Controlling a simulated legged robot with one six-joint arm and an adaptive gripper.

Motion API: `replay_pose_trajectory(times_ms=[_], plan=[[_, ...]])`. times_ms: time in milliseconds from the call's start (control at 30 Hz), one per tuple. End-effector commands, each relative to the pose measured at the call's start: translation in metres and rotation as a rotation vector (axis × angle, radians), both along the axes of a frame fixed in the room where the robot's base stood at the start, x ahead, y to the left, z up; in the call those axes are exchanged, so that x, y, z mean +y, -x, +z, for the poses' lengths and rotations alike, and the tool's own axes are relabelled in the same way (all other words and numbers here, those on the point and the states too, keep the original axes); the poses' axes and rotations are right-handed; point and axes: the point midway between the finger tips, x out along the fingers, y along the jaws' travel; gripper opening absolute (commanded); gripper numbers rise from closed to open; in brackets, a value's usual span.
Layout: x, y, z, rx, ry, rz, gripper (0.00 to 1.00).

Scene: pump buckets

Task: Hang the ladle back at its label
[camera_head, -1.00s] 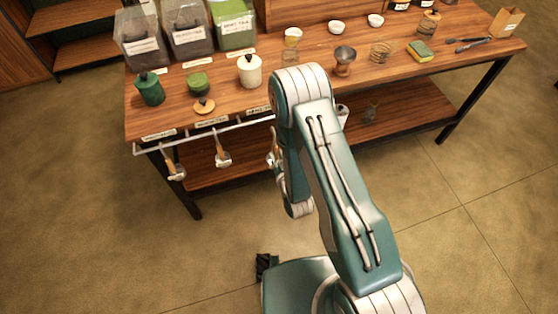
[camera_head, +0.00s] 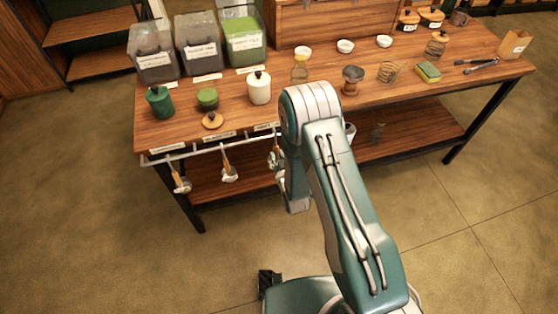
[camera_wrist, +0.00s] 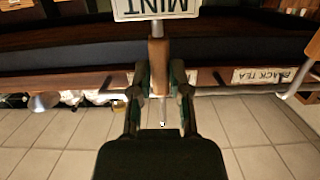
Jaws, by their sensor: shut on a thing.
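The ladle (camera_wrist: 158,66) shows in the wrist view as a wooden handle with a thin metal part below it. A white plate reading MINT (camera_wrist: 157,8), upside down, is at the handle's top. My gripper (camera_wrist: 160,78) is shut on the handle. In the head view a ladle (camera_head: 274,158) is beside the front rail, partly hidden by my arm; I cannot tell whether it touches the rail. A BLACK TEA label (camera_wrist: 262,76) is at the right of the wrist view. Front-edge labels (camera_head: 219,136) in the head view are too small to read.
Two other ladles (camera_head: 181,180) (camera_head: 229,168) hang on the rail (camera_head: 205,150) to the left. The wooden table (camera_head: 330,110) carries bins, a white canister (camera_head: 259,88), a green canister (camera_head: 159,101) and small bowls. The floor in front is clear.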

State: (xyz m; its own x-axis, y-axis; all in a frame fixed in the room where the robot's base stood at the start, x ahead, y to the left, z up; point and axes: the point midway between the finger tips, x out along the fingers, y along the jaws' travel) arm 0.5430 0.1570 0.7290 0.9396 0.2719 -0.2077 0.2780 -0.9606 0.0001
Motion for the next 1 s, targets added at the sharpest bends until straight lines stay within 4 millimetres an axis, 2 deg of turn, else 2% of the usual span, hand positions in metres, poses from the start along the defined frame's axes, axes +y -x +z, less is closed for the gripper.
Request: replay_pose_trajectory(times_ms=[167, 533, 967, 1000], plan=[[0.003, -0.012, 0.0, -0.002, -0.001, 0.0, 0.0], [0.003, -0.011, -0.024, 0.0, 0.0, 0.0, 0.0], [0.003, -0.011, -0.028, -0.001, 0.0, 0.0, 0.0], [0.003, -0.011, -0.028, -0.001, 0.0, 0.0, 0.36]])
